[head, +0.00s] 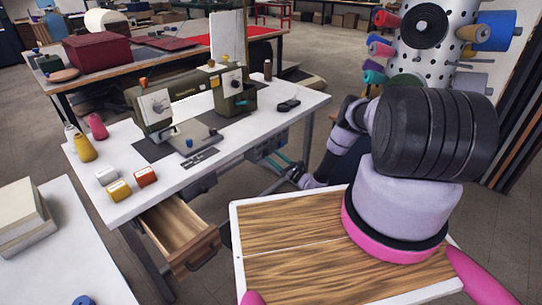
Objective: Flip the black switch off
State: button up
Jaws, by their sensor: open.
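A sewing machine (190,95) in dark olive and white stands on the white table (235,145). A small black object (288,105) lies flat on the table to its right; I cannot tell whether it is the black switch. A grey box-like unit (262,150) hangs under the table's right front edge; any switch on it is too small to make out. My gripper (294,173) is low beside the table's right front side, just right of that unit, small and partly unclear. It is open, and I see nothing held in it.
An open wooden drawer (182,235) sticks out below the table's front left. Thread spools (84,147) stand at the table's left end. A spool-covered pegboard column (432,45) rises at the right. A second table (160,55) stands behind.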

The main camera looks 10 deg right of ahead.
jog(key=v, duration=0.8)
jog(key=shift+s, duration=0.1)
jog(key=w+a+r+n+g+y, duration=0.25)
jog(key=r+n+g, duration=0.25)
jog(key=r, duration=0.5)
jog(key=w+a+r+n+g+y, duration=0.25)
jog(key=r+n+g, duration=0.2)
jog(key=r, duration=0.65)
jog(key=s+a+r+n+g+h, duration=0.1)
jog(key=s+r+n+g+h, duration=0.2)
jog(key=r, duration=0.7)
jog(key=s+a+r+n+g, duration=0.2)
jog(key=s+r+n+g, duration=0.15)
jog(key=r+n, duration=0.45)
jog(key=s+d+r+n+h, duration=0.1)
jog(key=s+r+h, duration=0.3)
jog(key=s+r, duration=0.4)
jog(key=s+r+n+h, duration=0.1)
jog(key=s+r+h, duration=0.2)
jog(key=s+r, duration=0.55)
jog(key=s+d+r+n+t+h, duration=0.2)
jog(key=s+d+r+t+h, duration=0.3)
jog(key=s+r, duration=0.5)
jog(key=s+d+t, duration=0.1)
jog(key=s, duration=0.2)
jog(key=shift+s+d+r+t, duration=0.2)
jog(key=shift+d+r+t, duration=0.05)
jog(key=shift+t, duration=0.05)
